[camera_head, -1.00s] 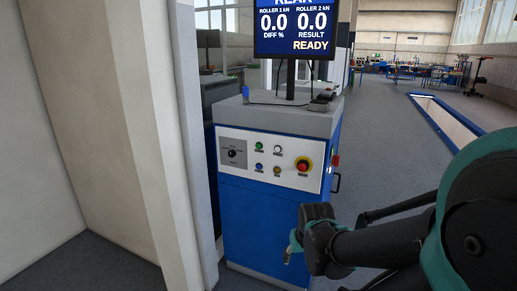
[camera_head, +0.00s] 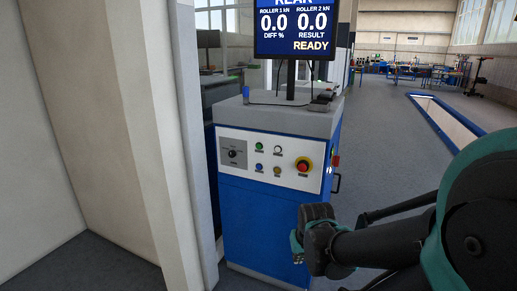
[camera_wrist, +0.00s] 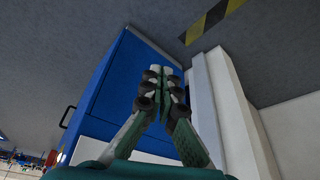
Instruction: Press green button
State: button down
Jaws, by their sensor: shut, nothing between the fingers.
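The green button (camera_head: 259,146) is at the upper left of the white control panel (camera_head: 227,168) on the front of a blue cabinet (camera_head: 262,212). My gripper (camera_head: 297,246) is in front of the cabinet, below and to the right of the button and apart from it. In the wrist view my gripper (camera_wrist: 165,70) has its fingertips together with nothing between them. The blue cabinet front (camera_wrist: 125,80) shows behind the fingers there. I cannot make out the green button in the wrist view.
A red emergency button (camera_head: 303,165) on a yellow ring sits at the panel's right. A black knob (camera_head: 232,153) and other small buttons share the panel. A screen (camera_head: 293,28) reading READY stands on top. A pale wall (camera_head: 110,120) stands close at left. A blue-edged pit (camera_head: 445,120) lies right.

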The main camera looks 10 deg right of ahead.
aim_at(259, 146)
dwell(0.8)
jog(key=w+a+r+m+t+y, duration=0.1)
jog(key=w+a+r+t, duration=0.3)
jog(key=w, duration=0.9)
jog(key=w+a+r+m+t+y, duration=0.1)
jog(key=w+a+r+m+t, duration=0.1)
jog(key=w+r, duration=0.5)
jog(key=w+a+r+m+t+y, duration=0.1)
jog(key=w+a+r+t, duration=0.4)
jog(key=w, duration=1.4)
jog(key=shift+w+a+r+t+y, duration=0.3)
jog(key=shift+a+y, duration=0.3)
jog(key=shift+a, duration=0.4)
jog(key=shift+w+d, duration=0.75)
jog(key=shift+w, duration=0.5)
jog(key=shift+w+d, duration=0.7)
jog(key=shift+w, duration=0.6)
jog(key=shift+w+d, duration=0.75)
jog(key=shift+w, duration=0.5)
jog(key=shift+w+d, duration=0.1)
jog(key=shift+w, duration=0.05)
jog(key=shift+w+d, duration=0.15)
jog(key=shift+w, duration=0.05)
